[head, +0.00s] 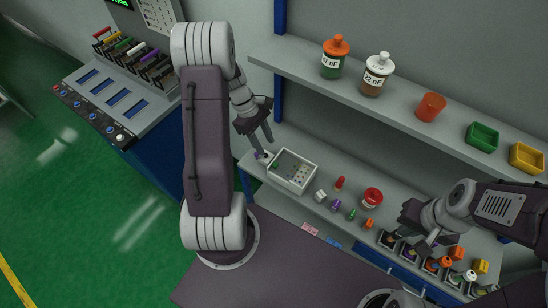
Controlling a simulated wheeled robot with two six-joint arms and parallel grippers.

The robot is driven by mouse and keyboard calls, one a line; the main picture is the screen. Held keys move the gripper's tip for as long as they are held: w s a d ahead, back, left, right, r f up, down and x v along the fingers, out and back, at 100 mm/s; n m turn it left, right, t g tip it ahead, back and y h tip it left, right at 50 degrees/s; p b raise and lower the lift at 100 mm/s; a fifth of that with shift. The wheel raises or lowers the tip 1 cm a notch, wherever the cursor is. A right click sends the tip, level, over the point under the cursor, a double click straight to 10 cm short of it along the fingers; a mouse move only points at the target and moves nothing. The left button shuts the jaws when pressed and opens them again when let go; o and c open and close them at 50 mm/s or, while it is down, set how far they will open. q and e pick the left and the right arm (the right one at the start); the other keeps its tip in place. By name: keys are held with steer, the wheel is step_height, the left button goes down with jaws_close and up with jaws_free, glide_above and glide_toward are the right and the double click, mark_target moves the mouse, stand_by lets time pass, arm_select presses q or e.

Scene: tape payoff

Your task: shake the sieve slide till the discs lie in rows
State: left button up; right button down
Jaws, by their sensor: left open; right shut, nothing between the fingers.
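A white open box (277,177) stands on the lower shelf, with several small coloured discs lying scattered on its floor; I take it to be the sieve. A small purple and dark piece (261,155) sits at its left side, perhaps the slide's handle; too small to tell. My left gripper (263,146) is open, fingers pointing down just above and left of the box, near that piece. I cannot tell whether they touch it. My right gripper (424,246) is shut and empty, over the right part of the lower shelf.
Small coloured pieces and a red jar (372,197) stand right of the box. A row of dark bins with coloured tops (432,265) lies below my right gripper. The upper shelf (290,58) holds bottles and bins above. A console (120,95) stands at the left.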

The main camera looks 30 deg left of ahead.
mark_target(275, 163)
arm_select(q)
steer(key=x, duration=0.9)
steer(key=shift+w+f, duration=0.15)
steer(key=shift+f, duration=0.1)
jaws_close()
steer(key=shift+p, duration=0.3)
stand_by(0.6)
